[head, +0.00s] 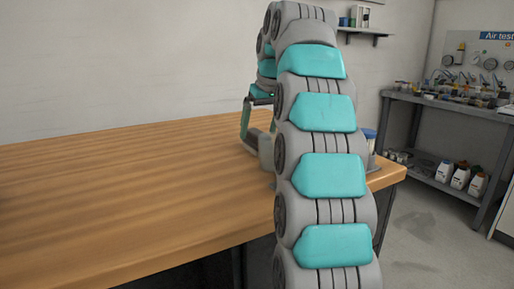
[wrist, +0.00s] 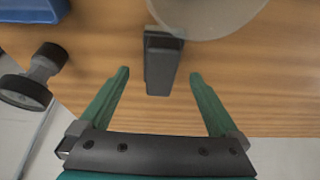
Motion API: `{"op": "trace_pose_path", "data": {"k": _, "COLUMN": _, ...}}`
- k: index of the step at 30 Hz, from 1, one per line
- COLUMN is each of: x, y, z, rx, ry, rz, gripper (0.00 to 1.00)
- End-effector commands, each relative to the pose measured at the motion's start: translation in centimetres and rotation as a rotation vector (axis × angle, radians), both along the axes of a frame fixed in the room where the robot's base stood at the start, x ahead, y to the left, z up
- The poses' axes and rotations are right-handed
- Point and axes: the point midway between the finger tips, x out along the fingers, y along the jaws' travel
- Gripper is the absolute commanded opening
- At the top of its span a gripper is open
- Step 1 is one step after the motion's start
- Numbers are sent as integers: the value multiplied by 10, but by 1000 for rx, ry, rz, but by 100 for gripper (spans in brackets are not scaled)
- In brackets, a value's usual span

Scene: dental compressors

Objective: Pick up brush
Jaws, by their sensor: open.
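My gripper (wrist: 159,73) is open in the wrist view, with its two green fingers well apart. A dark grey, block-like piece (wrist: 160,66) shows between the fingertips, with a visible gap on each side. It meets a pale grey, rounded thing (wrist: 207,12) at the top edge, which is cut off. I cannot tell for certain whether this dark piece is part of the brush; no bristles show. In the head view my gripper (head: 252,132) is low over the wooden table (head: 120,190), and my arm hides much of the area around it.
In the wrist view a blue object (wrist: 32,18) and a dark, round-ended object (wrist: 30,82) lie at the left. In the head view a blue-topped container (head: 370,133) is partly hidden behind my arm. The table's left side is clear. A grey workbench (head: 440,102) stands at right.

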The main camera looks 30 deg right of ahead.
Motion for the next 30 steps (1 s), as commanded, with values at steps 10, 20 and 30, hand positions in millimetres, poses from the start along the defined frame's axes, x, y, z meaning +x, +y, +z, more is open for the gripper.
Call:
{"op": "trace_pose_path", "data": {"k": 10, "x": 10, "y": 2, "z": -28, "rx": 0, "ry": 1, "rz": 0, "gripper": 98}}
{"op": "trace_pose_path", "data": {"k": 20, "x": 11, "y": 1, "z": -31, "rx": 0, "ry": -1, "rz": 0, "gripper": 93}}
{"op": "trace_pose_path", "data": {"k": 30, "x": 11, "y": 1, "z": -31, "rx": -1, "ry": -1, "rz": 0, "gripper": 55}}
